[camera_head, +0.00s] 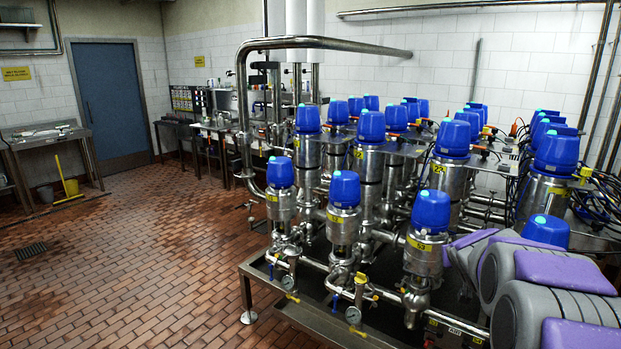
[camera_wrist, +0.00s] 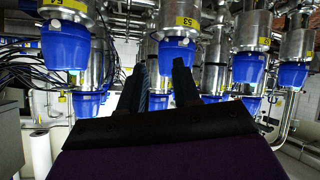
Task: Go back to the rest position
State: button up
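My gripper (camera_wrist: 165,72) shows only in the wrist view, which is upside down. Its two dark fingers stand apart with nothing held between them. A steel valve with a blue cap (camera_wrist: 177,52) and a yellow tag hangs in the picture just beyond the fingertips; whether they touch it I cannot tell. My grey and purple arm fills the lower right of the head view, in front of the valve matrix. Front-row blue-capped valves (camera_head: 431,212) stand just left of it. The gripper itself is hidden in the head view.
Steel pipes, gauges (camera_head: 353,314) and several more blue-capped valves (camera_head: 371,127) crowd the steel frame (camera_head: 262,284) around my arm. Cables (camera_head: 598,190) hang at the right. The tiled floor (camera_head: 140,255) on the left is open, up to a blue door (camera_head: 110,100).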

jog(key=s+a+f+g+y, duration=0.1)
jog(key=s+a+f+g, duration=0.2)
jog(key=s+a, duration=0.4)
jog(key=s+a+f+n+g+y, duration=0.1)
jog(key=s+a+g, duration=0.4)
jog(key=s, duration=2)
jog(key=s+a+f+g+y, duration=0.2)
jog(key=s+a+f+g, duration=0.2)
jog(key=s+a, duration=0.7)
jog(key=s+f, duration=0.1)
jog(key=s, duration=0.5)
jog(key=shift+f, duration=0.3)
